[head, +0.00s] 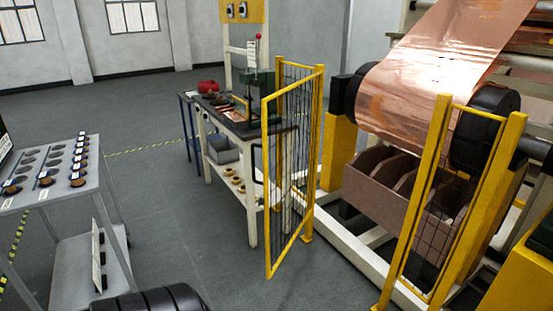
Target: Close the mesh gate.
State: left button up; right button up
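The mesh gate (267,200) is a tall yellow frame with thin dark wire mesh, right of centre in the head view. It stands open, swung out from a yellow post (314,150) towards me, with its free upright on the left. A dark handle (254,165) sticks out beside that free upright. To the right is another yellow-framed mesh panel (428,190), with an open gap between it and the gate's post. Neither of my grippers shows in the head view.
Behind the gap stands a machine with a copper foil roll (420,90) and a brown bin (400,195). A workbench (240,125) stands close behind the gate. A grey cart (75,215) with spools is at the left. The floor (190,225) between cart and gate is clear.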

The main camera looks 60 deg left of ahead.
aim_at(264, 199)
jog(key=j, duration=0.7)
jog(key=j+u, duration=0.15)
jog(key=j, duration=0.5)
jog(key=i+j, duration=0.1)
jog(key=j, duration=0.6)
jog(key=j+u, duration=0.1)
jog(key=j, duration=0.55)
jog(key=i+j+u, duration=0.1)
jog(key=j, duration=0.6)
jog(key=i+j, duration=0.15)
jog(key=j, duration=0.5)
